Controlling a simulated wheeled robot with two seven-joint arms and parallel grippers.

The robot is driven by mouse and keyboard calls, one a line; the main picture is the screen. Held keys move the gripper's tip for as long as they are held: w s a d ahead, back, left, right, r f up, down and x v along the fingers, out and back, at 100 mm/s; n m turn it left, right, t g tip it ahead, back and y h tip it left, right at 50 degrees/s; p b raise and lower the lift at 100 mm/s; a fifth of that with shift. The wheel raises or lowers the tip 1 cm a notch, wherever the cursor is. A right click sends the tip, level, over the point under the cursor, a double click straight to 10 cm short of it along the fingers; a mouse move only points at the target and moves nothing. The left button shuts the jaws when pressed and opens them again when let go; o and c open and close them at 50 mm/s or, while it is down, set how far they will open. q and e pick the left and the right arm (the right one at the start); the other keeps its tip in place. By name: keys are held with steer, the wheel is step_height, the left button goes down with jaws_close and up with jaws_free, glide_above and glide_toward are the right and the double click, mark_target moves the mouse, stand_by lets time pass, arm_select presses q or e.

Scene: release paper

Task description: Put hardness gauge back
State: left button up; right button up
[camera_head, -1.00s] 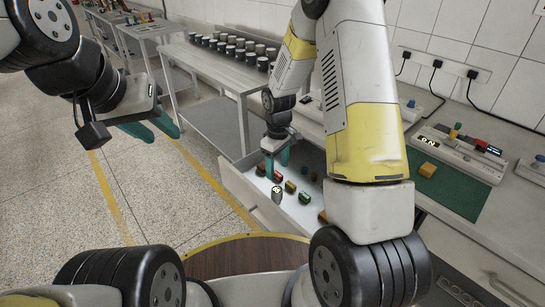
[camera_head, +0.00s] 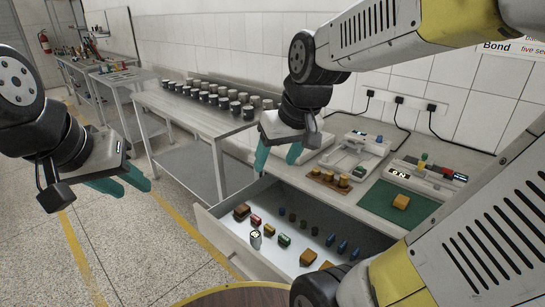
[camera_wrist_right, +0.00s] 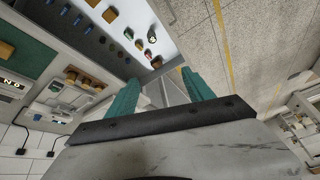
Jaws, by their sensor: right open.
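The hardness gauge appears to be the small silver cylinder with a round pale dial (camera_head: 256,238). It stands in the open white drawer (camera_head: 222,236), near the front wall and beside several small coloured blocks. It also shows in the right wrist view (camera_wrist_right: 153,37). My right gripper (camera_head: 278,156) is open and empty, above and behind the drawer, well apart from the gauge. Its teal fingers stand wide apart in the right wrist view (camera_wrist_right: 160,85). My left gripper (camera_head: 125,183) is at the left over the floor, its fingers apart with nothing between them.
The worktop above the drawer holds a green mat (camera_head: 375,205) with an orange block (camera_head: 401,201), a grey device (camera_head: 425,178) and a wooden strip with brass pieces (camera_head: 328,180). A side table (camera_head: 180,112) carries rows of dark cylinders. My right arm covers the right side.

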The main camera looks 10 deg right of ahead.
steer(key=s+r+m+t, duration=0.1)
steer(key=s+r, duration=0.1)
steer(key=s, duration=0.4)
steer(key=shift+s+r+m, duration=0.15)
steer(key=shift+r+m, duration=0.1)
steer(key=shift+m, duration=0.05)
stand_by(0.8)
